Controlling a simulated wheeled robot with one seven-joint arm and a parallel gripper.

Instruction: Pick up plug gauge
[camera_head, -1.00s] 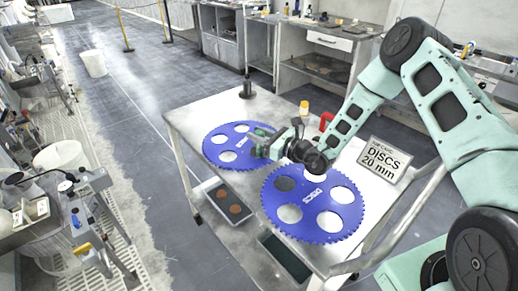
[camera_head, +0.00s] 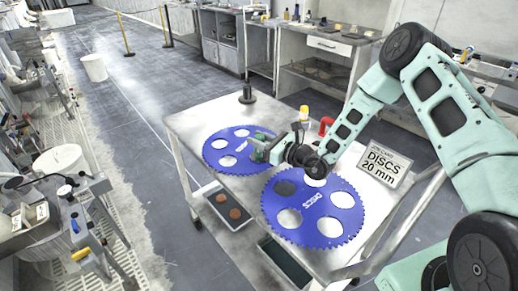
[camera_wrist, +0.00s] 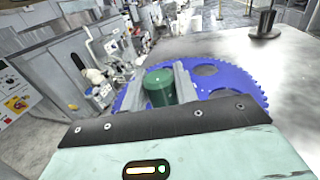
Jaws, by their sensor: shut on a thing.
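The plug gauge (camera_wrist: 159,88) shows in the wrist view as a dark green cylinder with a rounded top. It stands between the two grey fingers of my gripper (camera_wrist: 160,90), which are shut on it. Its lower part is hidden by the gripper body. In the head view my gripper (camera_head: 260,150) is over the right edge of the far blue toothed disc (camera_head: 212,147). The gauge is hard to make out there, and I cannot tell whether it is clear of the surface.
A second blue toothed disc (camera_head: 345,225) lies nearer on the metal table (camera_head: 188,122). A black post (camera_head: 247,96) stands at the far corner. A sign (camera_head: 383,163), a red object (camera_head: 326,125) and a yellow-capped bottle (camera_head: 304,113) stand along the right side.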

